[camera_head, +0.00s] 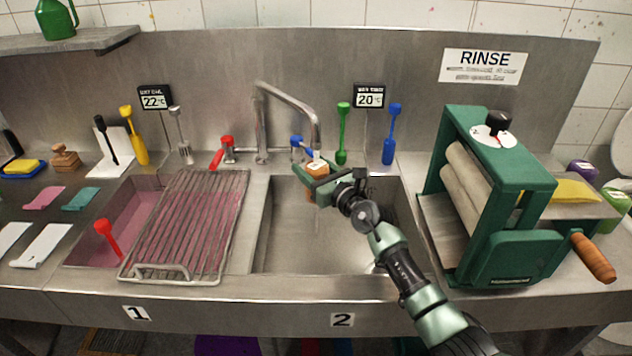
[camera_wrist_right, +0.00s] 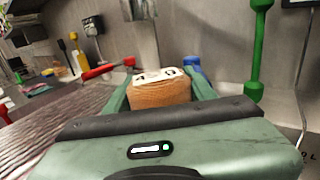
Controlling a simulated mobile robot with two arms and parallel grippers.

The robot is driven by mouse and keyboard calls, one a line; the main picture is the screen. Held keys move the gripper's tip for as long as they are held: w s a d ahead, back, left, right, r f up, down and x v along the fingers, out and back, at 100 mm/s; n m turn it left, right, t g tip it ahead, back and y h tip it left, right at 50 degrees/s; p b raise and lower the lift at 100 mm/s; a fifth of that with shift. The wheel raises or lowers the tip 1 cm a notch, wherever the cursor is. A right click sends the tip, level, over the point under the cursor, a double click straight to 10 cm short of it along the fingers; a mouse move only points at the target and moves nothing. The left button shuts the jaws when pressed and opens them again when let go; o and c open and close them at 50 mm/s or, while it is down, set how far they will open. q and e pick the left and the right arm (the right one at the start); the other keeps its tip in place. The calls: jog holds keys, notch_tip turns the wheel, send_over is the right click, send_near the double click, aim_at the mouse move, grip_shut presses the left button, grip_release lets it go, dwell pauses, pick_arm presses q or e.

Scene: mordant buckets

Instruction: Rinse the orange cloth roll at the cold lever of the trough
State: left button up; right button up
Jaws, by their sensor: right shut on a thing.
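The orange cloth roll (camera_head: 316,168) has a pale end with dark marks and is held in my right gripper (camera_head: 313,180), over the back of the right-hand basin (camera_head: 270,240). In the right wrist view the roll (camera_wrist_right: 160,92) sits between both green fingers. The faucet (camera_head: 290,103) arches over, with its spout end just above the roll. The blue cold lever (camera_head: 297,143) is just behind and left of the roll. A blue part (camera_wrist_right: 193,66) shows behind the roll in the right wrist view. I cannot tell whether water runs. My left gripper is out of view.
A wire rack (camera_head: 190,220) covers part of the left basin of pink liquid (camera_head: 135,220). The red lever (camera_head: 222,152) is left of the faucet. A green roller press (camera_head: 520,190) stands right of the basin.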

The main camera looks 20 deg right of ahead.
aim_at(316, 177)
jog(key=shift+d, duration=0.4)
jog(key=shift+a+r, duration=0.1)
jog(key=shift+a, duration=0.05)
jog(key=shift+a+p, duration=0.35)
dwell(1.6)
jog(key=shift+s+p, duration=0.85)
jog(key=shift+s, duration=0.05)
jog(key=shift+s+d+p, duration=0.1)
jog(key=shift+s+p, duration=0.75)
jog(key=shift+s, duration=0.55)
dwell(2.1)
